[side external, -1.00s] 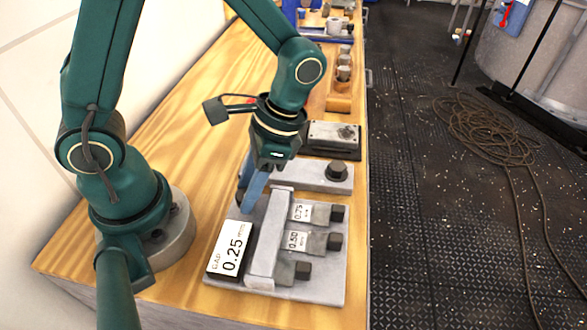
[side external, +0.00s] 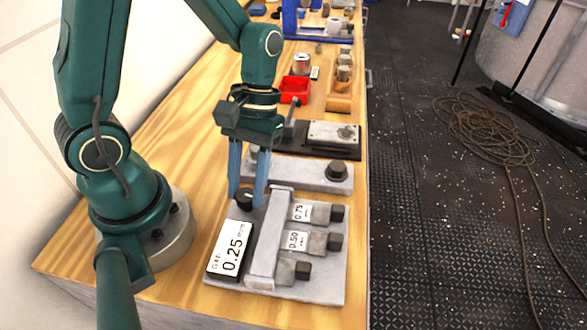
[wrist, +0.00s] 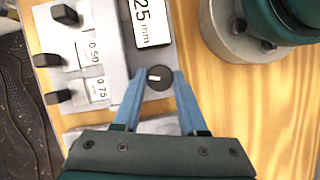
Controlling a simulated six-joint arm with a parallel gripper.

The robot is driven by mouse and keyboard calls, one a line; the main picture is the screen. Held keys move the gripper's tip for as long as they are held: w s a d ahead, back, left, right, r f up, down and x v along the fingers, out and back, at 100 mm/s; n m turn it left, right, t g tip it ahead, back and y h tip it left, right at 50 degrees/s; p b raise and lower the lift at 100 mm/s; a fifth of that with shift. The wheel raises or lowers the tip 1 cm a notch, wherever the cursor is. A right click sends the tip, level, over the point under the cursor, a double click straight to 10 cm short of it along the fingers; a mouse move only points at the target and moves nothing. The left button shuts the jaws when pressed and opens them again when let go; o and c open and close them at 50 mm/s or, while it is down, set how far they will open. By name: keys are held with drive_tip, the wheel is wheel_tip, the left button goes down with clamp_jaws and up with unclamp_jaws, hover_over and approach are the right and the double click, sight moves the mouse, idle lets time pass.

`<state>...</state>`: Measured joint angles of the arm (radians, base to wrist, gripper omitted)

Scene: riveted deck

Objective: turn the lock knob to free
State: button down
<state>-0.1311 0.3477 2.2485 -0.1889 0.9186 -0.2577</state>
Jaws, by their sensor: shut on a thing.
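The lock knob (wrist: 159,78) is a small round black knob with a short white mark. In the wrist view the mark lies roughly sideways, pointing from finger to finger. It also shows in the side view (side external: 244,197), at the back left of the grey gauge fixture (side external: 312,287), behind the display. My gripper (wrist: 157,82), also in the side view (side external: 248,201), points down with one blue finger on each side of the knob and is shut on it. The display (side external: 232,249) reads GAP 0.25 mm.
Slides marked 0.75 (side external: 301,212) and 0.50 (side external: 297,240) with black end blocks sit right of the fixture's raised bar. A grey plate with a black knob (side external: 337,170) lies behind. A red tray (side external: 295,89) stands farther back. Bare wood is at the left.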

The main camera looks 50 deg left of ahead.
drive_tip(key=shift+n+h, duration=0.5)
drive_tip(key=shift+n, duration=0.8)
drive_tip(key=shift+t, duration=0.3)
drive_tip(key=c, duration=0.7)
unclamp_jaws()
drive_tip(key=shift+c, duration=0.2)
drive_tip(key=shift+r, duration=0.1)
drive_tip(key=shift+v, duration=2.5)
drive_tip(key=shift+s, duration=0.1)
